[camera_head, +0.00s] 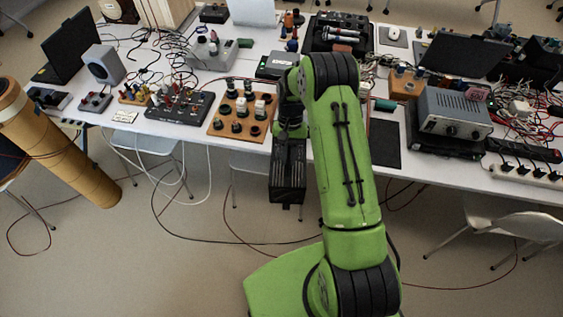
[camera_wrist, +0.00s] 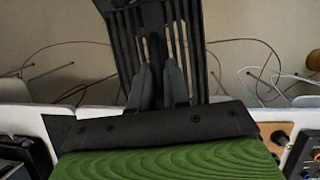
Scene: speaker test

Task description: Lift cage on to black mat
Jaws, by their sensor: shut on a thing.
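My gripper (camera_head: 289,142) points down at the front edge of the table, left of my green arm. It is shut on the dark slatted cage (camera_head: 287,182), which hangs in front of the table edge, above the floor. In the wrist view, the two fingers of my gripper (camera_wrist: 157,65) meet at the middle of the cage (camera_wrist: 193,35), whose bars run away from me and whose far end is out of frame. The black mat (camera_head: 385,145) lies flat on the table's front edge, right of my arm; my arm may hide its left part.
The white table (camera_head: 225,152) is crowded. A wooden board with knobs (camera_head: 226,128) lies left of my gripper. A grey power supply (camera_head: 453,112) stands right of the mat. Cables hang to the floor, and a chair (camera_head: 510,222) stands at the right.

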